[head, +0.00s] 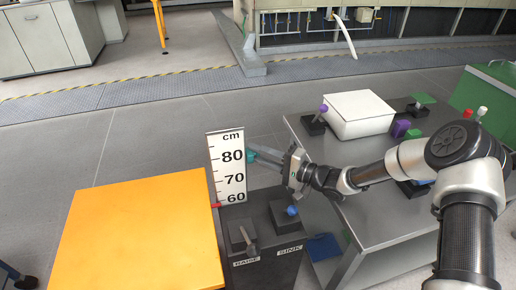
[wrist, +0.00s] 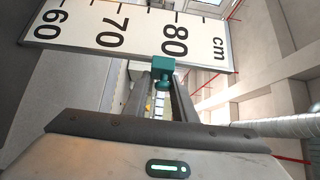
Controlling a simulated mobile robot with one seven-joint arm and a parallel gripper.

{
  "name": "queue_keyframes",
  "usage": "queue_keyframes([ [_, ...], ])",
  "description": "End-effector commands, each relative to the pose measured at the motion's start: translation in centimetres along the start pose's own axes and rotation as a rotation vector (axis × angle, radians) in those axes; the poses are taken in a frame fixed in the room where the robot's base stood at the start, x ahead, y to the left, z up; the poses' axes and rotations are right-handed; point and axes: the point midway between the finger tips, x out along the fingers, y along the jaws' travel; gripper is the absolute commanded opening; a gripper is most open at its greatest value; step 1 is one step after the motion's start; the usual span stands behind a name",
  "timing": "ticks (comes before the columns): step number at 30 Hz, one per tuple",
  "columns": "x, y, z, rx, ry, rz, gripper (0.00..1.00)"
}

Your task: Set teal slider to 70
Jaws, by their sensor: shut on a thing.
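The teal slider (head: 251,155) is at the right edge of a white upright scale board (head: 225,143) marked cm, 80, 70 and 60. It is level with about the 80 mark. My gripper (head: 264,158) reaches in from the right and is shut on the teal slider's knob. In the wrist view the teal slider (wrist: 163,68) sits between my fingertips (wrist: 163,84), just below the 80 on the scale board (wrist: 130,50). The fingers partly hide the knob.
A red marker (head: 216,205) is near 60 at the board's left edge. An orange panel (head: 140,235) lies left. Below the board is a dark box with RAISE and SINK levers (head: 265,228). A grey table (head: 350,200) with a white box (head: 358,114) stands right.

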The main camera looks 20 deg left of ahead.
Motion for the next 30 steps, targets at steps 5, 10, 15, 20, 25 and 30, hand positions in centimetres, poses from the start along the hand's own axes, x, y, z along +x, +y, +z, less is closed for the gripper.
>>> queue_keyframes([
  [5,0.0,0.3,0.1,0.002,-0.002,0.000,0.00],
  [10,0.0,0.3,0.1,0.002,-0.002,0.000,0.31],
  [15,0.0,0.3,0.1,0.001,-0.001,0.001,0.37],
  [20,0.0,0.2,0.0,0.001,-0.001,0.001,0.37],
  [25,0.0,-1.7,0.0,-0.003,-0.001,0.001,0.37],
  [30,0.0,-5.2,0.0,-0.002,0.000,0.001,0.37],
])
